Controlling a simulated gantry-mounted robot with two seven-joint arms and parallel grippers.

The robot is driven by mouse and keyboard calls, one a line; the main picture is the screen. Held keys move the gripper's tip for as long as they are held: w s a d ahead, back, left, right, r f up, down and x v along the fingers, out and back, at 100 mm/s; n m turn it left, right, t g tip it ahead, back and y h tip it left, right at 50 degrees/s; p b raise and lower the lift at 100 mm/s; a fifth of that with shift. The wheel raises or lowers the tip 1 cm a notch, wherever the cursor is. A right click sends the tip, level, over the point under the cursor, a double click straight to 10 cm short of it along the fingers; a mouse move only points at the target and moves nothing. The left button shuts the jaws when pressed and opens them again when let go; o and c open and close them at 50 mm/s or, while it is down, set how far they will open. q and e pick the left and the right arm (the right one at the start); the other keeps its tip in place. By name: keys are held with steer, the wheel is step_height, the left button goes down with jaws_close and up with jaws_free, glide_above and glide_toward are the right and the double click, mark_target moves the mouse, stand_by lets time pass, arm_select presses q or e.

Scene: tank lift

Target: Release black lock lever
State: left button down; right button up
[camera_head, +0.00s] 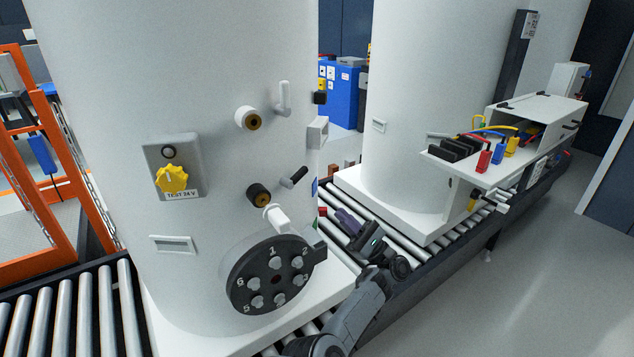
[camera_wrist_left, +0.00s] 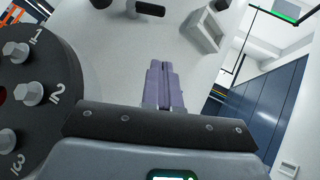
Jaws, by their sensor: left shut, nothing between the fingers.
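A black lever (camera_head: 294,177) sticks out from the white tank beside a black fitting (camera_head: 258,194), low on the tank's right side. A black lever also shows at the top edge of the left wrist view (camera_wrist_left: 150,9). My left gripper (camera_head: 347,221) is to the right of the tank, lower than the lever and apart from it. Its purple fingers (camera_wrist_left: 164,85) are shut together with nothing between them, and point toward the tank wall. My right gripper is not in view.
A black numbered disc with bolts (camera_head: 240,283) stands out from the tank just left of my left gripper. A white nozzle (camera_head: 276,217) is above it. A roller conveyor (camera_head: 410,240) runs behind, with a second tank (camera_head: 425,110).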

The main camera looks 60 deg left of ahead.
mark_target(295, 176)
arm_select(q)
steer(key=d+r+p+x, duration=0.2)
steer(key=x, duration=1)
steer(key=shift+d+f, duration=0.1)
